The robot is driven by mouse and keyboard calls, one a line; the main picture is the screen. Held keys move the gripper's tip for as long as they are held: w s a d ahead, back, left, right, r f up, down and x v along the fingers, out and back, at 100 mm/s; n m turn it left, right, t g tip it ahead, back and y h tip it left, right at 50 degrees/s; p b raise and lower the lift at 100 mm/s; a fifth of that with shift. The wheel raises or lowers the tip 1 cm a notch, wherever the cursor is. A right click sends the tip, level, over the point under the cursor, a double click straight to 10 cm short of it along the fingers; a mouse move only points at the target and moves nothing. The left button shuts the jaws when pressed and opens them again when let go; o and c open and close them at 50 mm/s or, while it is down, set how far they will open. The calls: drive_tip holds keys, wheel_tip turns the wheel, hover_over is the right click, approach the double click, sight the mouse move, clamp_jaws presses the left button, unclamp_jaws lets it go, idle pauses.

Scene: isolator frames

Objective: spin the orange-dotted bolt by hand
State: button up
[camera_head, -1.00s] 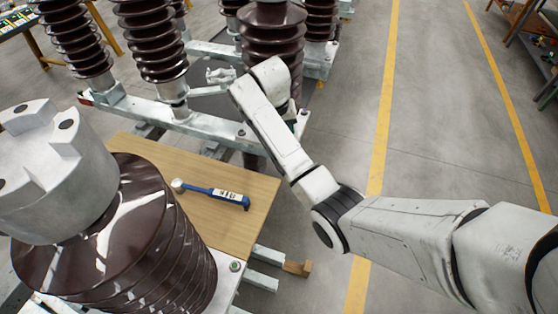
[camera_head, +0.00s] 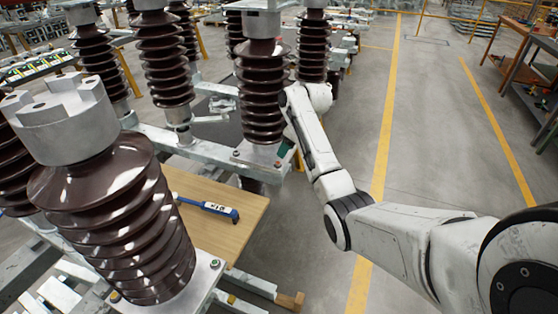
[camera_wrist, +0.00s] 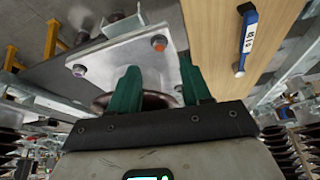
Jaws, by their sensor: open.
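In the wrist view, a bolt with an orange-red dot (camera_wrist: 159,43) sits at a corner of a pale metal flange plate (camera_wrist: 122,55). A plain grey bolt (camera_wrist: 79,70) sits at another corner. My gripper (camera_wrist: 160,72) has two green fingers spread apart with nothing visible between them. The orange-dotted bolt lies just beyond the fingertips, apart from them. In the head view, my arm reaches behind a brown ribbed insulator (camera_head: 261,95), which hides most of my gripper. Small bolts show on its base plate (camera_head: 258,158); their dot colours are hard to tell.
A blue torque wrench (camera_head: 208,208) lies on a wooden board (camera_head: 225,235); it also shows in the wrist view (camera_wrist: 247,38). A large near insulator (camera_head: 120,215) stands at left, with a green-dotted bolt (camera_head: 214,263) on its plate. The floor (camera_head: 440,130) to the right is clear.

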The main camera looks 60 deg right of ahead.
sight(278, 163)
drive_tip(key=x, duration=0.7)
drive_tip(key=shift+c, duration=0.2)
clamp_jaws()
